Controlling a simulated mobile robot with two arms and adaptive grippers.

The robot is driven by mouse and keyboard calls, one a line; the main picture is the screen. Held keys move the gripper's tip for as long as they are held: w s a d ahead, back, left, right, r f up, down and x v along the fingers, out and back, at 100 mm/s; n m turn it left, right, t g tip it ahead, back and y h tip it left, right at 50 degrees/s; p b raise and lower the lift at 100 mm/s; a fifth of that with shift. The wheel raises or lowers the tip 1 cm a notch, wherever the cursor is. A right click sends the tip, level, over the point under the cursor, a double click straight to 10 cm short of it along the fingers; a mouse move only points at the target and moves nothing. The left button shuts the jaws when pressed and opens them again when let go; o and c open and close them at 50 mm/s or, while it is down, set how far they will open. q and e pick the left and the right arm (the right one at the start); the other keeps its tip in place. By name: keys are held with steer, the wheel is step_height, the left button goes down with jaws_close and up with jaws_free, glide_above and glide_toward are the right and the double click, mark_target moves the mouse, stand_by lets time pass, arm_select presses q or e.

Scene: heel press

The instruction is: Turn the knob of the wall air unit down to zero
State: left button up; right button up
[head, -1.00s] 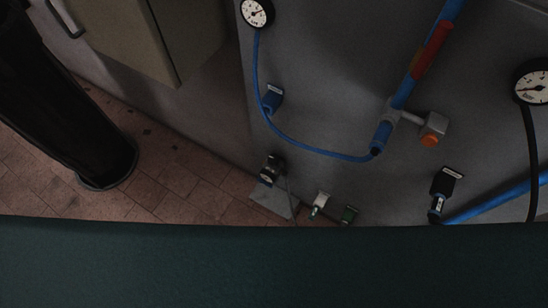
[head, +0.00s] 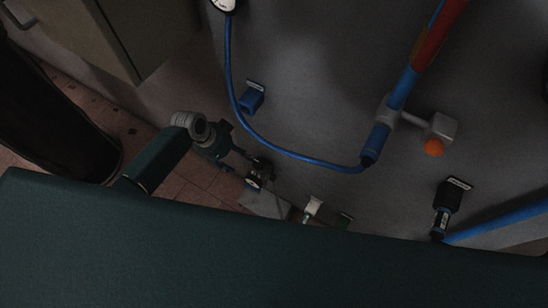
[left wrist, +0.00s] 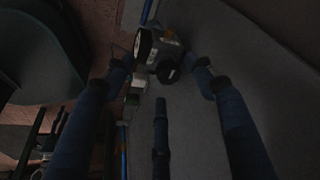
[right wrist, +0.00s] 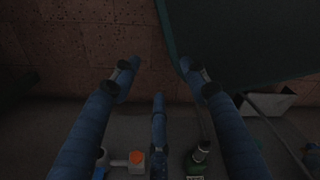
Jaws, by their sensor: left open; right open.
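The wall air unit (head: 257,175) is a small dark unit with a white gauge face, low on the grey wall in the head view. The left wrist view shows it closer, as a grey body (left wrist: 165,50) with a round gauge and a dark round knob (left wrist: 168,73). My left gripper (head: 238,162) is beside the unit in the head view. In the left wrist view its open fingers stand on either side of the unit, with no contact that I can make out. The knob's setting cannot be read. My right gripper (right wrist: 160,80) is open and empty, seen only in its wrist view.
A blue hose (head: 290,153) loops down the wall. A red and blue pipe (head: 405,85) carries a grey box with an orange knob (head: 433,148). A black fitting (head: 447,195) is at the right. A beige cabinet (head: 150,35) stands upper left above the tiled floor.

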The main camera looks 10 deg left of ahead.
mark_target(258, 162)
arm_select(q)
steer(key=shift+m+h, duration=0.3)
steer(key=shift+m, duration=0.5)
steer(key=w+d+f, duration=0.1)
steer(key=f, duration=0.1)
steer(key=w+d+f+b, duration=0.1)
steer(key=d, duration=0.1)
steer(key=w+d+f, duration=0.1)
steer(key=d+f, duration=0.1)
steer(key=shift+d+f+b, duration=0.25)
steer(key=shift+f+b, duration=0.1)
steer(key=shift+d+f, duration=0.2)
steer(key=shift+f, duration=0.3)
arm_select(e)
steer(key=shift+s+a+f, duration=0.1)
steer(key=shift+s+f, duration=0.05)
steer(key=shift+f, duration=0.45)
steer(key=shift+s+f, duration=0.15)
steer(key=shift+f, duration=0.45)
arm_select(q)
steer(key=shift+c, duration=1)
steer(key=c, duration=0.9)
arm_select(e)
steer(key=shift+d, duration=0.3)
